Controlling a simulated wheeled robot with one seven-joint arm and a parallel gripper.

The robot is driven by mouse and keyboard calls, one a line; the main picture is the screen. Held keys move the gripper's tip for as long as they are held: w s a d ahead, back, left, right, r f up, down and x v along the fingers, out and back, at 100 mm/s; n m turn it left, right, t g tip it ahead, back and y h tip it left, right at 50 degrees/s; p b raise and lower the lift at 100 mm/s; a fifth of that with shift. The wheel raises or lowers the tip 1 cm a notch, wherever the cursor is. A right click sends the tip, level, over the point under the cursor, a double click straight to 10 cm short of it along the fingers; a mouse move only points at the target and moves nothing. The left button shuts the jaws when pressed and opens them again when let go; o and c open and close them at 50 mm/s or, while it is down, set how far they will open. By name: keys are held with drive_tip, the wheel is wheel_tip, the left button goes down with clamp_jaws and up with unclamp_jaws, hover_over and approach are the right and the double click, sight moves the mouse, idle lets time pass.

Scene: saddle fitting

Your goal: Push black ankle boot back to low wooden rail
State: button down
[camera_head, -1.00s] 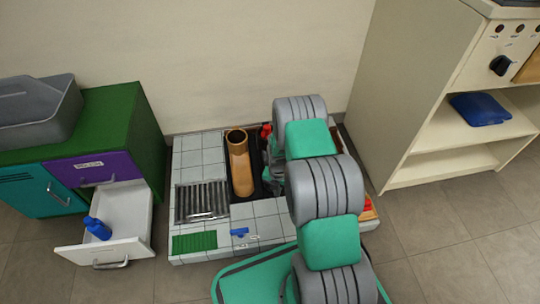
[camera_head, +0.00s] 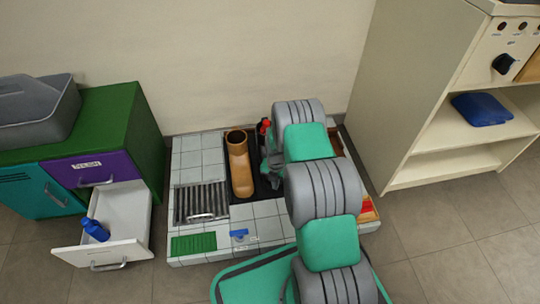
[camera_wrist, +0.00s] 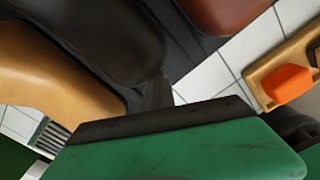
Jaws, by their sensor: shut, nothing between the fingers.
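The black ankle boot (camera_wrist: 95,38) fills the upper left of the wrist view, between a tan boot (camera_wrist: 45,72) and a red-brown boot (camera_wrist: 225,12). My gripper (camera_wrist: 158,92) is shut and empty, with its narrow dark tip at the near end of the black boot. I cannot tell whether it touches. In the head view the tan boot (camera_head: 240,170) lies on a dark strip, while my arm hides most of the black boot and the red-brown boot. I cannot make out the low wooden rail in either view.
The tiled platform (camera_head: 200,155) carries a metal grate (camera_head: 200,203), a green mat (camera_head: 193,244) and a blue tool (camera_head: 239,234). A wooden tray with an orange block (camera_wrist: 287,84) is at right in the wrist view. An open drawer (camera_head: 122,210) stands left; a cream shelf unit (camera_head: 420,90) stands right.

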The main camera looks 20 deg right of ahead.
drive_tip(key=shift+w+d, duration=0.25)
drive_tip(key=shift+w, duration=1.05)
drive_tip(key=shift+w+d, duration=0.25)
drive_tip(key=shift+w, duration=1.05)
drive_tip(key=shift+w+d, duration=0.25)
drive_tip(key=shift+w, duration=1.05)
drive_tip(key=shift+s+a+r+p, duration=0.1)
drive_tip(key=shift+s+r+p, duration=0.55)
drive_tip(key=shift+p, duration=0.4)
drive_tip(key=s+p, duration=0.2)
drive_tip(key=s+r+p, duration=0.1)
drive_tip(key=shift+a, duration=0.3)
wheel_tip(320, 180, up, 10)
drive_tip(key=s+p, duration=0.2)
drive_tip(key=p, duration=0.6)
drive_tip(key=shift+a+f, duration=0.15)
drive_tip(key=shift+a, duration=0.05)
